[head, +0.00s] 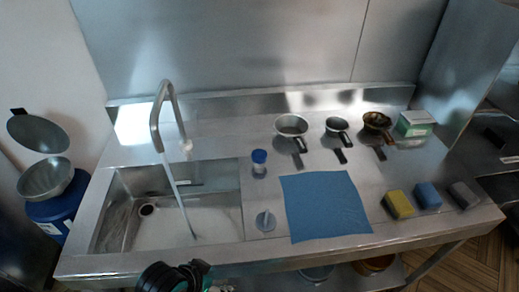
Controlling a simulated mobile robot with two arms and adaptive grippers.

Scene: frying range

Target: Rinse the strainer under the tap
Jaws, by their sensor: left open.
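The tap (160,118) arches over the steel sink (215,205) at the left of the counter. A thin pale stream runs from its spout down into the basin. Three small round pans with handles stand at the back of the counter: a wide silver one (291,125), a smaller silver one (338,125) and a brown one (376,120). I cannot tell which, if any, is the strainer, as no mesh is clear. My left gripper (180,272) is open at the bottom edge, in front of the sink, and holds nothing visible. My right gripper is not in view.
A blue cloth (325,205) lies flat right of the sink. A blue-capped jar (259,163) stands behind it. Yellow (398,205), blue (428,195) and grey (464,195) blocks sit at right, with a green-white box (414,123) behind. A blue drum (57,210) stands left.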

